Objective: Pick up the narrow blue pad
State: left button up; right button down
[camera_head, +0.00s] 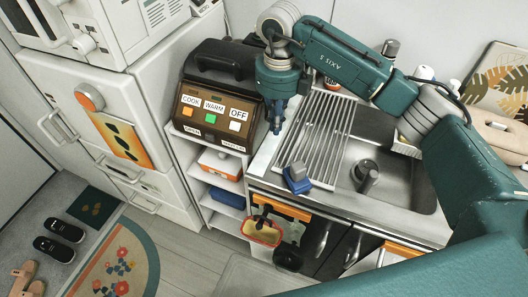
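A small blue pad (297,182) with a greyish block on or against it rests at the front left edge of the sink's ribbed drainboard; I cannot tell if these are one piece. My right arm comes in from the right and reaches over the sink. My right gripper (276,118) points down over the counter strip left of the drainboard, behind and left of the blue pad and apart from it. Its fingers are small and dark here, so their opening is unclear. My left gripper is not in view.
The steel drainboard (318,130) adjoins a sink basin (397,178) on its right. A brown appliance with COOK, WARM and OFF buttons (213,100) stands left of the gripper. Another blue item (228,198) lies on the shelf below. Shoes (60,240) and a rug (120,262) lie on the floor.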

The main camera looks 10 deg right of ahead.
aim_at(284, 165)
jog(key=f, duration=0.2)
jog(key=d+f+p, duration=0.1)
jog(key=shift+f, duration=0.35)
jog(key=f, duration=0.1)
jog(key=f+p, duration=0.1)
jog(key=f, duration=0.1)
jog(key=f+p, duration=0.1)
jog(key=f, duration=0.1)
jog(key=shift+a+f, duration=0.2)
jog(key=shift+a, duration=0.05)
jog(key=s, duration=0.1)
jog(key=s+p, duration=0.1)
jog(key=d+p, duration=0.1)
jog(key=shift+s+f, duration=0.25)
jog(key=shift+s, duration=0.15)
jog(key=shift+s+d, duration=0.25)
jog(key=shift+s, duration=0.2)
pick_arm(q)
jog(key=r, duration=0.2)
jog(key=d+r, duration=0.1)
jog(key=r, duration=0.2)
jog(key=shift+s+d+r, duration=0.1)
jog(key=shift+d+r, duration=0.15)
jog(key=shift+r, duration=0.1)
pick_arm(e)
jog(key=shift+f, duration=0.15)
